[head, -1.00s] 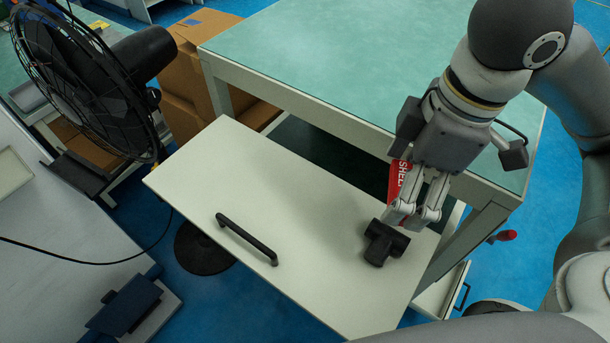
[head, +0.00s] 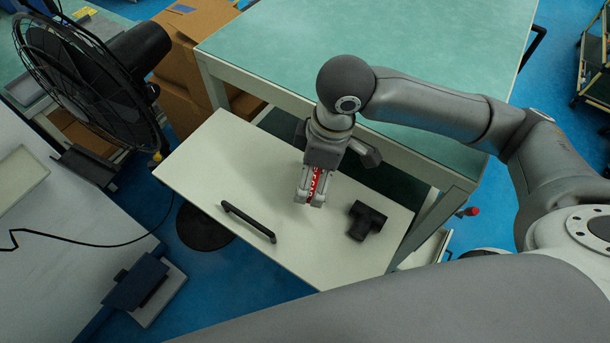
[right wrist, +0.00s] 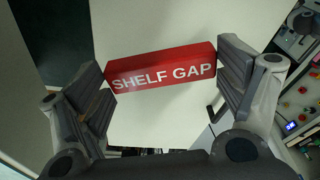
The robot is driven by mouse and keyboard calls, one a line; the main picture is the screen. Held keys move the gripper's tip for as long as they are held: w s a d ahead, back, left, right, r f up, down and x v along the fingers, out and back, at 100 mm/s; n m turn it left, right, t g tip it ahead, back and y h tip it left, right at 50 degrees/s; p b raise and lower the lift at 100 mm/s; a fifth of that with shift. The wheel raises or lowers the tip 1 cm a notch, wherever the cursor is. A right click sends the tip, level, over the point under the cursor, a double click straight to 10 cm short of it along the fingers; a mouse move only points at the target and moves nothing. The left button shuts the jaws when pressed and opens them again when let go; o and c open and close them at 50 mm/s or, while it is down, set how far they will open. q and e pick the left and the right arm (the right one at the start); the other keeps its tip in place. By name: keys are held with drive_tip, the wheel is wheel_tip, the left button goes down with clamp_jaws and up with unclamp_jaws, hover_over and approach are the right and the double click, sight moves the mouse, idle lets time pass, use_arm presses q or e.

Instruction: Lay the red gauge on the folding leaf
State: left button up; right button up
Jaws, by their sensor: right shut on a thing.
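The red gauge, lettered SHELF GAP, is a bar held between the fingers of my right gripper (head: 311,198). It shows partly between the fingers in the head view (head: 316,180), and spans from finger to finger in the right wrist view (right wrist: 162,68). The folding leaf (head: 225,160) is a pale flat panel beside the green-topped table. My right gripper points down over the leaf's middle. I cannot tell whether the gauge touches the leaf. My left gripper is not in view.
A black T-shaped piece (head: 367,221) lies on the leaf, right of my right gripper. A black bar handle (head: 248,222) is on the leaf's front left. The green table (head: 430,60) borders the leaf behind. A black fan (head: 75,80) stands at left.

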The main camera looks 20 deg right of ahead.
drive_tip(key=shift+w+a+f, duration=0.35)
drive_tip(key=shift+f, duration=0.3)
drive_tip(key=shift+w+a+f, duration=0.1)
drive_tip(key=shift+f, duration=0.2)
drive_tip(key=f+p, duration=0.2)
drive_tip(key=f, duration=0.1)
drive_tip(key=shift+w+a, duration=0.15)
drive_tip(key=shift+w, duration=0.05)
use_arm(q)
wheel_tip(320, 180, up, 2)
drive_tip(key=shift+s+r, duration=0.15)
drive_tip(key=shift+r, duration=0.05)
use_arm(e)
drive_tip(key=shift+f, duration=0.25)
drive_tip(key=shift+f, duration=0.15)
drive_tip(key=o, duration=0.8)
